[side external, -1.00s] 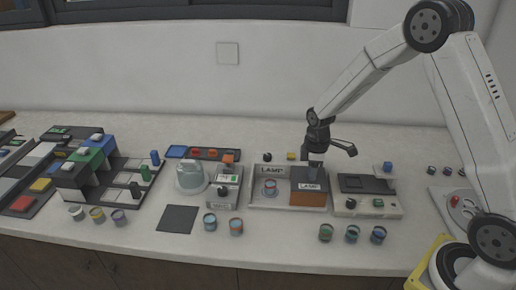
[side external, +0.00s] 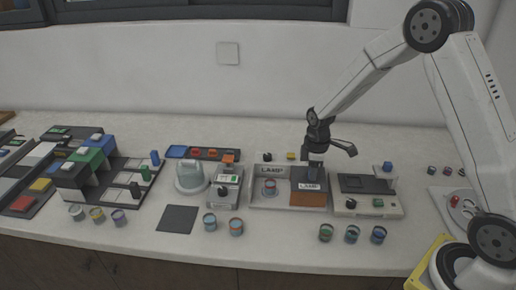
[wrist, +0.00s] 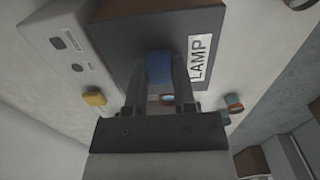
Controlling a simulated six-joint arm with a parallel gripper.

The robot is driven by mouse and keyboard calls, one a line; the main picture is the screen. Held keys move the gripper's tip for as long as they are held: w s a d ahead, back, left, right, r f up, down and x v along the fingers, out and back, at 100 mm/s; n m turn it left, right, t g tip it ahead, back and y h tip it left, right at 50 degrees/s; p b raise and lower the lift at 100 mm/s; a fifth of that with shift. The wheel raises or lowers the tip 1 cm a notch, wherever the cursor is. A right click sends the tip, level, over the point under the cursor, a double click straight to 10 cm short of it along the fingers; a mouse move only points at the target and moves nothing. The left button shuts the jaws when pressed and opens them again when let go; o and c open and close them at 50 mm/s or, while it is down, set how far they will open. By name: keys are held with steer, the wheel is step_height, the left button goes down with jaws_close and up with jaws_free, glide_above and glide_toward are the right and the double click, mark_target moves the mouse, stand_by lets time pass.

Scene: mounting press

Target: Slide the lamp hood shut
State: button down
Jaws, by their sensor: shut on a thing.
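The lamp hood (side external: 309,198) is a box with a dark top, an orange front and a LAMP label. It sits at the right end of the pale lamp base (side external: 262,206). A small cup (side external: 270,187) stands uncovered on the base, left of the hood. My gripper (side external: 314,168) is over the hood's top, pointing down. In the wrist view, my gripper's fingers (wrist: 160,80) are shut on a blue knob (wrist: 159,66) on the dark hood top (wrist: 125,45). The fingers hide the knob's sides.
Another device (side external: 227,190) stands close left. Several cups, including one at the front (side external: 326,233), line the counter. A dark square mat (side external: 177,219) lies front left.

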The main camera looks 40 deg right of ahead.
steer(key=w+a, duration=0.8)
steer(key=shift+w+r, duration=0.1)
steer(key=shift+w, duration=0.05)
steer(key=shift+a, duration=0.1)
steer(key=shift+c, duration=2.2)
jaws_free()
step_height(320, 180, up, 8)
